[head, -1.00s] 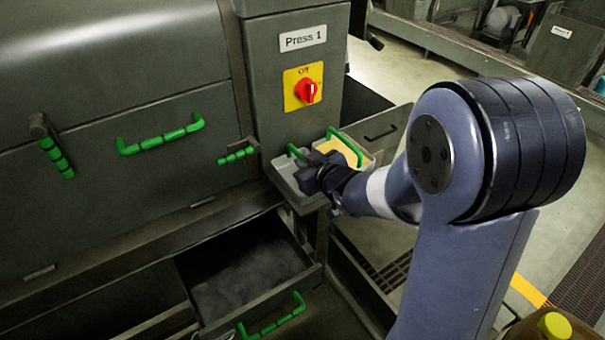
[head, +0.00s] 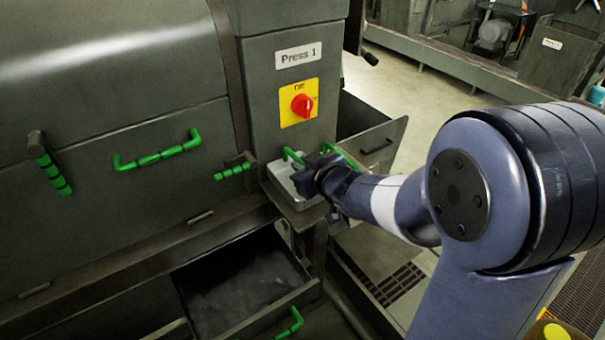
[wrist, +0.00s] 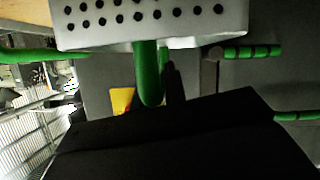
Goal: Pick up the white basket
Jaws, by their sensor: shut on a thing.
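The white basket (wrist: 150,22) fills the top of the wrist view. It has a pale wall with rows of dark holes and a green handle (wrist: 147,75). My gripper's dark fingers (wrist: 165,85) are shut on that handle. In the head view the basket looks grey-white (head: 283,178), below the red switch of Press 1. My gripper (head: 309,179) covers its right part. I cannot tell whether its bottom touches the ledge below.
Another green handle (head: 343,156) shows just right of my gripper; what it belongs to is mostly hidden. The press (head: 290,90) stands close behind, with green handles at left. An open drawer (head: 245,290) lies below. Open floor (head: 435,85) is at right.

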